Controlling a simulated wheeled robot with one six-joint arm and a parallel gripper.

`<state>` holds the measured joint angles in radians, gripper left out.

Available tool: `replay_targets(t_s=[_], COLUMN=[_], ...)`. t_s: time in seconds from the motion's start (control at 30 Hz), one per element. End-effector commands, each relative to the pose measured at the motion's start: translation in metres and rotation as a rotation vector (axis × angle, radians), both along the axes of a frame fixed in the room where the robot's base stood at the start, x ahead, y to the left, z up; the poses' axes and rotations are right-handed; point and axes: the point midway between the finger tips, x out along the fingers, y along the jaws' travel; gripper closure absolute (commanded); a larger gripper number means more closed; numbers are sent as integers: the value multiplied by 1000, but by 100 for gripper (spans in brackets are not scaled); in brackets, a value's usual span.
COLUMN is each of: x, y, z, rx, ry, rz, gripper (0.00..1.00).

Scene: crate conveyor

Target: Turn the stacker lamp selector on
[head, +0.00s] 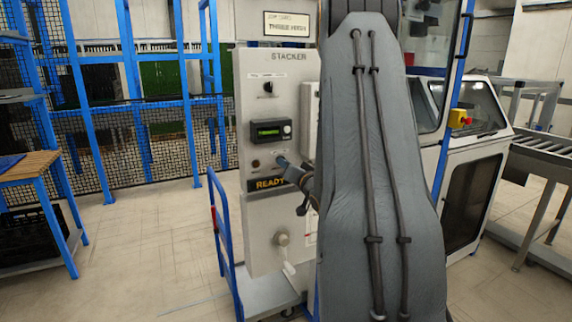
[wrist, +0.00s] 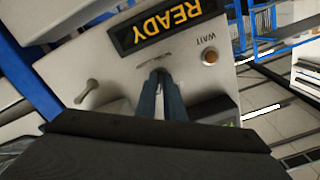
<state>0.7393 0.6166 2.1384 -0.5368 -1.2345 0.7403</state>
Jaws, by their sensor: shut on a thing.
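The stacker panel (head: 245,115) is a light grey upright board headed STACKER. In the head view my gripper (head: 281,162) is at its lower part, just above the lit READY sign (head: 268,183). In the wrist view the READY sign (wrist: 172,25) appears upside down. There my gripper (wrist: 160,77) has its two fingers close together against the panel, shut on a small control beside the WAIT lamp. I take this to be the lamp selector; the fingers hide nearly all of it, so its position cannot be read. The label by it is too blurred to read.
The amber WAIT lamp (wrist: 210,56) is close beside the fingers. A display unit (head: 272,131) and a black knob (head: 268,87) are higher on the panel. A lever switch (wrist: 87,91) shows in the wrist view. A blue-framed cart (head: 222,240) stands below the panel.

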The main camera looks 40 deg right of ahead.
Motion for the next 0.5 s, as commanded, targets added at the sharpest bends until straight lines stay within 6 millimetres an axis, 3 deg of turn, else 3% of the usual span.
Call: replay_targets(t_s=[0.5], x=[0], y=[0], z=[0], rx=[147], ry=[-34], rz=[0], gripper=[100])
